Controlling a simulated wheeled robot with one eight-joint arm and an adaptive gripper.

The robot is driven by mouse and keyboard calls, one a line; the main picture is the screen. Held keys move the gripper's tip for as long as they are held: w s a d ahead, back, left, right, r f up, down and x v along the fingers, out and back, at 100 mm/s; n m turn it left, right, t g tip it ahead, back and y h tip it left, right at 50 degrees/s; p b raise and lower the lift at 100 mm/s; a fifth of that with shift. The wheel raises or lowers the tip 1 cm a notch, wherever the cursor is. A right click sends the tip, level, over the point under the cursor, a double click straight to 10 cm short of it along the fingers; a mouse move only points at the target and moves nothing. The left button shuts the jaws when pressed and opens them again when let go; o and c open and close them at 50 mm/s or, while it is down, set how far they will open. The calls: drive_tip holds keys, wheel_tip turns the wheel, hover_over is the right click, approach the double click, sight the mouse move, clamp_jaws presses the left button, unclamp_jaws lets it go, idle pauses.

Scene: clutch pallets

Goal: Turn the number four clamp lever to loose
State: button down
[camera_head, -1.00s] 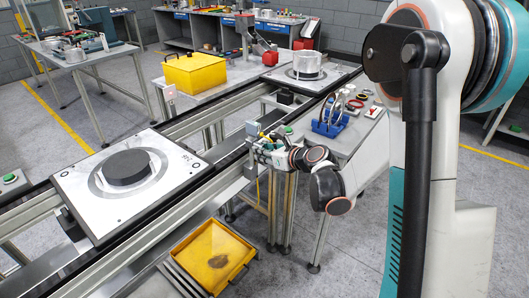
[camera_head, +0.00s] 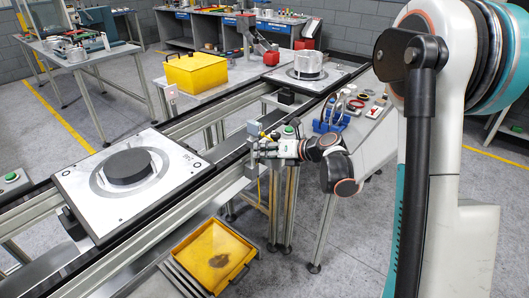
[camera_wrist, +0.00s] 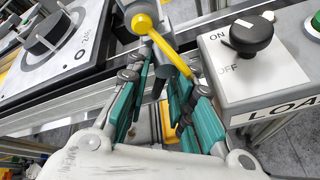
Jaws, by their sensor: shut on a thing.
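A yellow lever (camera_wrist: 160,48) with a round hub shows at the top middle of the wrist view, on a grey cylindrical mount. It slants down to the right. My gripper (camera_wrist: 167,77) has its teal-sided fingers on both sides of the lever's lower end and is shut on it. The exact contact is partly hidden by the fingers. In the head view my gripper (camera_head: 259,151) is beside the conveyor rail, left of my wrist. The lever is too small there to make out clearly. No number four is readable.
A box with a black ON/OFF knob (camera_wrist: 251,34) and a green button (camera_wrist: 314,25) stands close right of my fingers. A pallet with a dark disc (camera_head: 128,166) sits on the conveyor left. A yellow tray (camera_head: 212,257) lies below. A blue rack (camera_head: 329,119) stands behind.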

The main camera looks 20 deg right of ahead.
drive_tip(key=shift+s+r+m+g+y+b, duration=0.1)
drive_tip(key=shift+m+g+y+b, duration=0.35)
drive_tip(key=shift+m+y, duration=0.85)
drive_tip(key=shift+r+m+g+y+b, duration=0.1)
drive_tip(key=shift+m+g+y+b, duration=0.4)
drive_tip(key=shift+m, duration=1.4)
drive_tip(key=shift+y, duration=0.4)
drive_tip(key=c, duration=1.7)
unclamp_jaws()
drive_tip(key=shift+d, duration=0.1)
drive_tip(key=v, duration=1.2)
